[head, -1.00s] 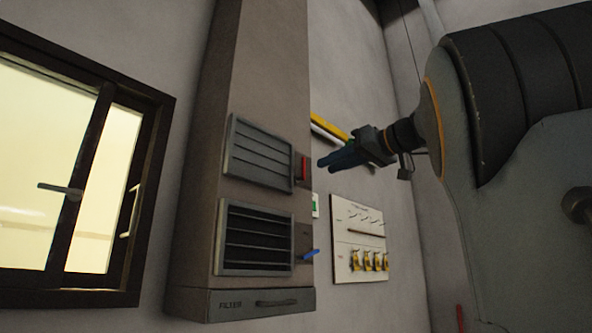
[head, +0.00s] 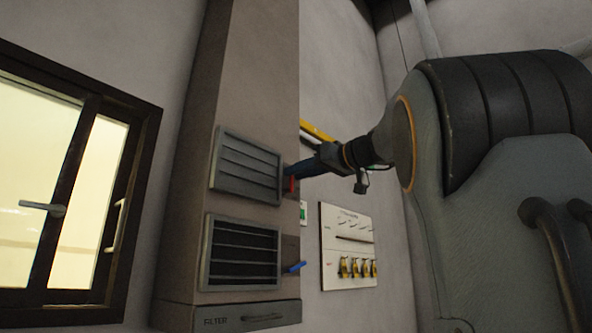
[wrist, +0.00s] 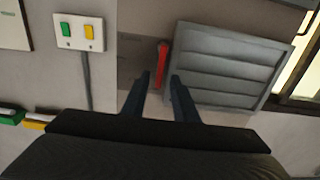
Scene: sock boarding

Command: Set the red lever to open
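The red lever (head: 291,184) is on the side of the tall grey-brown duct, beside the upper louvre vent (head: 246,166). The upper vent's slats look closed. The lever lies along the duct, and in the wrist view the red lever (wrist: 162,62) shows between and beyond my fingertips. My gripper (wrist: 160,76) is open, with a clear gap between its two dark fingers. In the head view my gripper (head: 290,170) is at the lever and hides its upper part. I cannot tell whether a finger touches it.
Below, a second vent (head: 241,254) has dark gaps between its slats and a blue lever (head: 294,267) sticking out. A panel with yellow switches (head: 348,247) is on the wall to the right. A green-and-yellow switch plate (wrist: 79,32) is near the fingers. A window (head: 62,180) is at left.

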